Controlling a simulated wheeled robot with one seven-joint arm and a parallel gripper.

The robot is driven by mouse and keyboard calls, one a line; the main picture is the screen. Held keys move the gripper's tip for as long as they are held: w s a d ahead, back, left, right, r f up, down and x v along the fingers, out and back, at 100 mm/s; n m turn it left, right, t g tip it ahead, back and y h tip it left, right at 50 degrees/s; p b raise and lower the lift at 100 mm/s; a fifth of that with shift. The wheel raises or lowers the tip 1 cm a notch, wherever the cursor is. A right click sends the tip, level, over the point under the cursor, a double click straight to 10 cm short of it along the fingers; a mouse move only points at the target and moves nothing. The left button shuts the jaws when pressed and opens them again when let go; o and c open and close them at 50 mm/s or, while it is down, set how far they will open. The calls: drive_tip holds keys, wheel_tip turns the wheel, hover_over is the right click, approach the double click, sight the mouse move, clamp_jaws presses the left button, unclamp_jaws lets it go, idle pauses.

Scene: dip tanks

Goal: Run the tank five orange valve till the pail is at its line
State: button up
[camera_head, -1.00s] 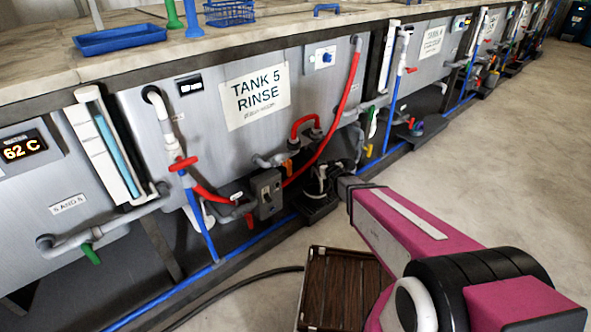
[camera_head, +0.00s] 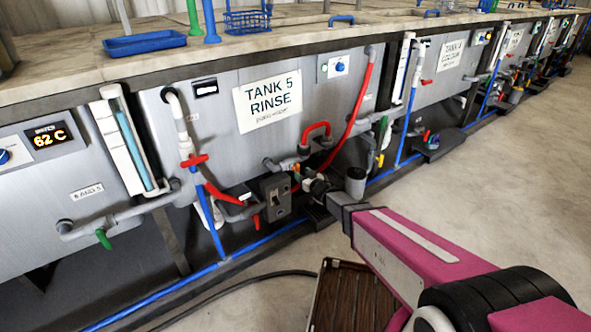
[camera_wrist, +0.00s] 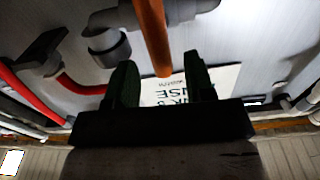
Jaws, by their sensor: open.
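The tank five sign (camera_head: 268,102) is on a grey steel tank front. In the wrist view an orange valve handle (camera_wrist: 152,38) comes down from the top, its lower end between my gripper's green fingers (camera_wrist: 162,80). The fingers are apart, with a gap on each side of the handle; contact does not show. The sign is upside down behind them (camera_wrist: 190,88). In the head view my gripper (camera_head: 308,182) is low at the tank's pipework and hides most of the orange valve. A grey cylinder (camera_head: 355,183) stands just right of it; I cannot tell if it is the pail. No fill line shows.
A grey switch box (camera_head: 275,195), a red hose (camera_head: 362,95) and a red-handled valve (camera_head: 194,161) crowd the tank front. A blue pipe (camera_head: 255,245) runs low along the tanks. A brown slatted crate (camera_head: 345,298) is on the floor. The floor at right is clear.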

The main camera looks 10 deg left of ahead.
sight(299, 171)
drive_tip(key=x, duration=0.5)
drive_tip(key=shift+w+a, duration=0.3)
drive_tip(key=shift+c, duration=0.3)
clamp_jaws()
